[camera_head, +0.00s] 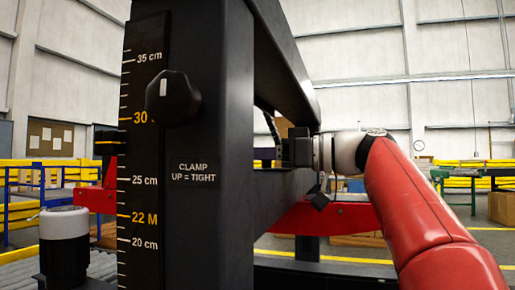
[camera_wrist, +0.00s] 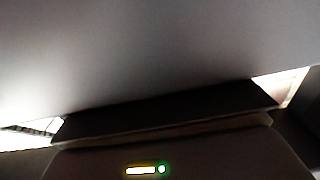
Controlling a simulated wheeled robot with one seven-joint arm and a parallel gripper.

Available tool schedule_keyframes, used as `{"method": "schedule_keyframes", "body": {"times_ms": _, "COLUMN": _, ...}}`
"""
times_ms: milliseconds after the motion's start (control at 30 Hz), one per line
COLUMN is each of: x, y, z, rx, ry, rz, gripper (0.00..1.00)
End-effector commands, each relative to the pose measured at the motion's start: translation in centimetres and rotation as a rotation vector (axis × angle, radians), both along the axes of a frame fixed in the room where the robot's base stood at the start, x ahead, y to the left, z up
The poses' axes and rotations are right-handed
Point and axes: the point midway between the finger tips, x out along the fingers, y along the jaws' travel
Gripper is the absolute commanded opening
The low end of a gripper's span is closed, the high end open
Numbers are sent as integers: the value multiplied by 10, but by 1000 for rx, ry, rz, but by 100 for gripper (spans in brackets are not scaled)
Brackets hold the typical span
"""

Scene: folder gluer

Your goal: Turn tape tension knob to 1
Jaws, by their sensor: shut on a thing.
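My gripper (camera_head: 284,152) is in the head view behind the black upright post, at the end of my red and white arm. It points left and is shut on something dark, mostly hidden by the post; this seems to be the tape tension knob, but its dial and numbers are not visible. In the wrist view a large grey surface fills the top, with a dark bar (camera_wrist: 165,113) close below it. A lit yellow bar and green light show at the bottom.
The black post (camera_head: 235,110) stands close in front, with a centimetre scale (camera_head: 140,190), a black clamp knob (camera_head: 173,97) and a label reading "CLAMP UP = TIGHT" (camera_head: 193,172). A red beam (camera_head: 335,217) runs below my gripper. A black and white cylinder (camera_head: 64,245) stands at lower left.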

Motion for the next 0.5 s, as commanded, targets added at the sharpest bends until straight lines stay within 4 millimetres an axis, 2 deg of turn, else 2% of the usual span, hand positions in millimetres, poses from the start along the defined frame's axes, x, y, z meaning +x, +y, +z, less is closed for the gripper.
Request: {"method": "schedule_keyframes", "body": {"times_ms": 500, "x": -7, "y": 0, "z": 5, "rx": 2, "ry": 2, "rz": 461, "gripper": 17}}
